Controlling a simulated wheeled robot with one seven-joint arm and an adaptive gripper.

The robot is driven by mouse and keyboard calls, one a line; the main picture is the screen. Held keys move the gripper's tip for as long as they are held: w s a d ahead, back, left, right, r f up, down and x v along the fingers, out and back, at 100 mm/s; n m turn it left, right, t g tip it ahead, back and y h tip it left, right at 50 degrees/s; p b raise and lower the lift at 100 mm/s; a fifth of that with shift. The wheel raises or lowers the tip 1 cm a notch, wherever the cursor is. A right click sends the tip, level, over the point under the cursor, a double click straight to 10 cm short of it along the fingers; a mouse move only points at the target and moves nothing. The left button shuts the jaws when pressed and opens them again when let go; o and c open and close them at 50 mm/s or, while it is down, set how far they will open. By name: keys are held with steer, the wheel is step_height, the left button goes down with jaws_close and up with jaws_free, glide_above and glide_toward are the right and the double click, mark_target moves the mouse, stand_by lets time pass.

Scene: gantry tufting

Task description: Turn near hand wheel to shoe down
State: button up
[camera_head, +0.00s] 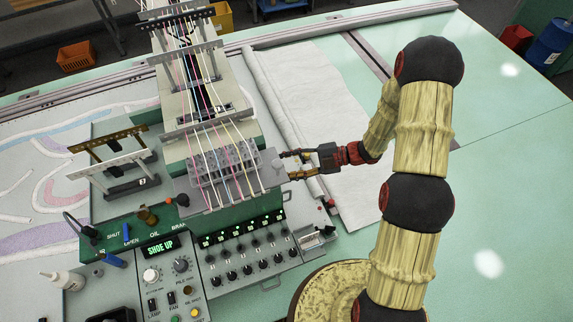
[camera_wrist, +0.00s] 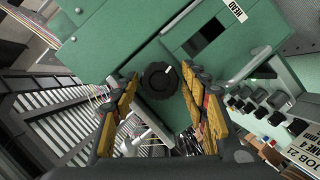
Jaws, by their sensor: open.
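A black, ridged hand wheel (camera_wrist: 156,82) with a pale mark at its upper right sits on the green machine face in the wrist view. My gripper (camera_wrist: 160,90) is open, with one yellow-and-black finger on each side of the wheel in that picture. I cannot tell whether the fingers touch it. In the head view my gripper (camera_head: 287,166) is at the right side of the grey needle block (camera_head: 222,172), pointing left. The wheel is not clear there. The display (camera_head: 160,247) reads "SHOE UP".
A control panel with knobs (camera_head: 250,258) stands in front of the block. A rolled white cloth (camera_head: 283,105) lies behind my gripper. Coloured yarns run down to the block. The green table (camera_head: 500,180) is clear to the right.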

steer(key=shift+c, duration=1.4)
steer(key=c, duration=0.6)
steer(key=shift+f, duration=0.1)
steer(key=shift+f+n+y+b, duration=0.1)
steer(key=shift+n+y+b, duration=1.1)
steer(key=shift+n, duration=1.25)
steer(key=shift+f+n+y+b, duration=0.15)
steer(key=shift+n+y+b, duration=0.5)
steer(key=shift+n+b, duration=1.4)
steer(key=shift+f+n+y+b, duration=0.1)
steer(key=shift+n+y+b, duration=0.9)
steer(key=shift+n, duration=1.8)
